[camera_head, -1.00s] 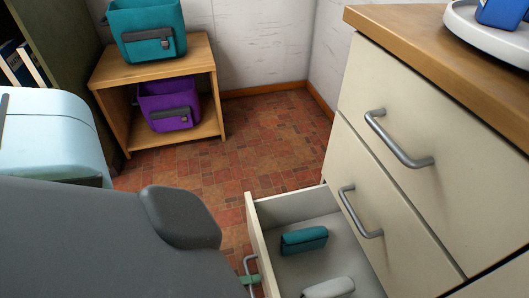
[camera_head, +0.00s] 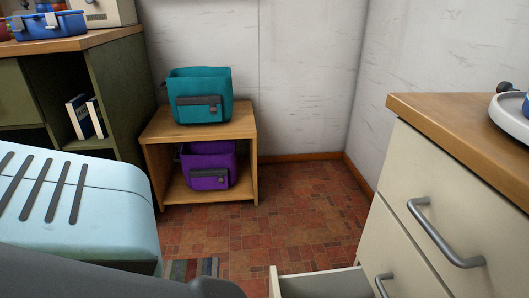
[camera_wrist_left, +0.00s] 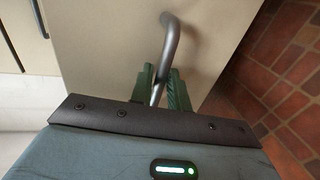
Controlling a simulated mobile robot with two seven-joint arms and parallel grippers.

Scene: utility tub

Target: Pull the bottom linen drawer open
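The bottom drawer (camera_head: 326,284) of the cream cabinet stands pulled out, at the lower edge of the head view. Only the top of its front and part of its inside show there. In the left wrist view, its grey bar handle (camera_wrist_left: 170,42) runs between the green fingers of my left gripper (camera_wrist_left: 161,88). The fingers sit close on both sides of the bar and look shut on it. The drawer's cream front (camera_wrist_left: 100,45) is just beyond them. My left gripper is out of the head view. My right gripper is in neither view.
A closed drawer with a grey handle (camera_head: 446,236) is above, under the wooden counter (camera_head: 450,130). A wooden shelf (camera_head: 250,150) holds a teal bin (camera_head: 200,88) and a purple bin (camera_head: 207,172). Tiled floor (camera_head: 310,215) lies clear between shelf and cabinet.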

